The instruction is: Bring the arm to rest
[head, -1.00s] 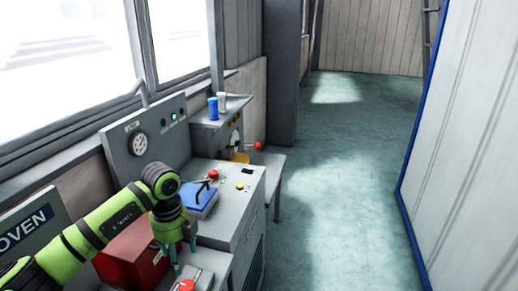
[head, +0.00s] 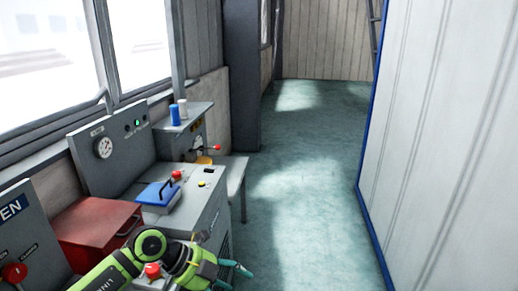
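My green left arm comes in from the bottom left, and its gripper (head: 236,277) is near the bottom edge, over the floor side of the grey console (head: 200,215). Its two teal fingertips point right and stand apart, with nothing seen between them. The lower part of the arm is cut off by the frame. My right gripper is not in view.
A red box (head: 88,232) and a blue-lidded box (head: 157,194) sit on the console. A red button (head: 153,270) shows just behind my arm. A blue-edged white panel (head: 430,150) stands right. The green floor (head: 300,200) between is clear.

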